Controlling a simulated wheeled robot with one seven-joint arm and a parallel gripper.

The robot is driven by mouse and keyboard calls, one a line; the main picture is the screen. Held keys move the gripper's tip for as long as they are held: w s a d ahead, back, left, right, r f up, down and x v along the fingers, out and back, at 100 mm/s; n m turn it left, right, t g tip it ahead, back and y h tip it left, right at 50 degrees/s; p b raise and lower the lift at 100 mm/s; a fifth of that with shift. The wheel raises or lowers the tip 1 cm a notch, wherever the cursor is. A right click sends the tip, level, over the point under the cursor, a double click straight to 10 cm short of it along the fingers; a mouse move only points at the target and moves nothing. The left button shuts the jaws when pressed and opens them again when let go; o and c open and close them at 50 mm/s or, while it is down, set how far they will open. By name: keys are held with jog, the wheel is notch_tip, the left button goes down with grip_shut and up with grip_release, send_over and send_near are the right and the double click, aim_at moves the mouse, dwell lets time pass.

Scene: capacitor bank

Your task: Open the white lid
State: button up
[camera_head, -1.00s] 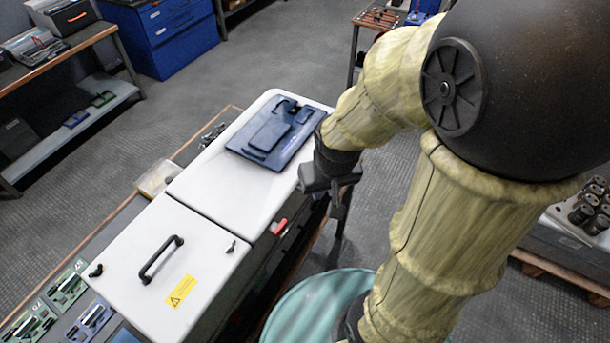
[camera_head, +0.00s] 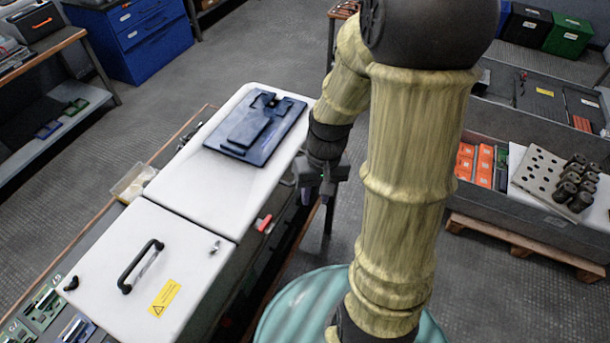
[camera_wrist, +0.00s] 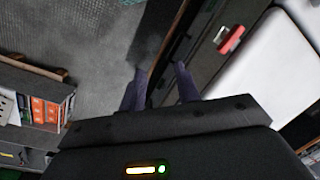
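The white lid (camera_head: 150,262) with a black handle (camera_head: 140,266) and a yellow warning label lies shut on the near part of the white box. Small latches sit at its left and right edges. My gripper (camera_head: 322,196) hangs beside the far right side of the box, apart from the lid and its handle. In the wrist view my gripper's two fingers (camera_wrist: 160,88) stand apart with nothing between them. A red catch (camera_head: 263,223) on the box's side also shows in the wrist view (camera_wrist: 231,39).
A blue panel (camera_head: 257,127) lies on the far white top. A teal drum (camera_head: 300,305) stands right of the box, below my arm. A grey crate (camera_head: 520,215) with orange boxes is at the right. Floor is clear behind the box.

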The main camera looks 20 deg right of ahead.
jog(key=w+d+f+m+y+b, duration=0.1)
jog(key=w+d+f+y+b, duration=0.1)
jog(key=f+y+b, duration=0.3)
jog(key=w+d+f+m+y+b, duration=0.1)
jog(key=w+d+f+y+b, duration=0.15)
jog(key=f+y, duration=0.35)
jog(key=w+d+t+y+b, duration=0.1)
jog(key=d+t+y+b, duration=0.3)
jog(key=d, duration=0.9)
jog(key=t+y, duration=0.2)
jog(key=t, duration=0.2)
jog(key=shift+w+d+r+m+b, duration=0.15)
jog(key=shift+w+d+m+b, duration=0.15)
jog(key=shift+d+m+b, duration=0.1)
jog(key=shift+a, duration=0.1)
jog(key=p+x, duration=0.3)
jog(key=x, duration=1.4)
jog(key=shift+w+a+r, duration=0.1)
